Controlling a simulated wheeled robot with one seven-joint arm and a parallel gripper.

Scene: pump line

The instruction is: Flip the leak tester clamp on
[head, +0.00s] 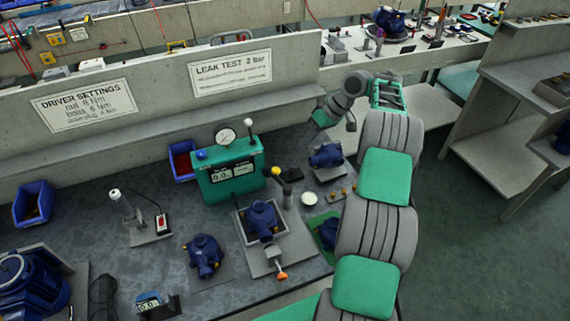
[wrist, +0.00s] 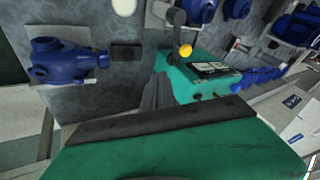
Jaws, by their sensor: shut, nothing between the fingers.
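The leak tester (head: 232,172) is a green box with a round gauge, a display reading about 0.0 and a white-knobbed lever on top. In front of it, a blue pump (head: 262,218) sits in a pale square nest. A dark clamp with a yellow ball knob (head: 276,171) stands at the nest's back right corner. In the wrist view the yellow knob (wrist: 185,50) is just right of and beyond my fingertips, apart from them. The tester (wrist: 180,82) is also right of them. My gripper (wrist: 159,78) is shut and empty, above the bench behind the clamp.
A blue pump (head: 325,156) lies right of the tester, near my forearm. Another pump (head: 204,256) stands on a mat at left. An orange-tipped handle (head: 282,276) projects in front of the nest. A blue bin (head: 180,160) is left of the tester. A white disc (head: 309,198) lies on the bench.

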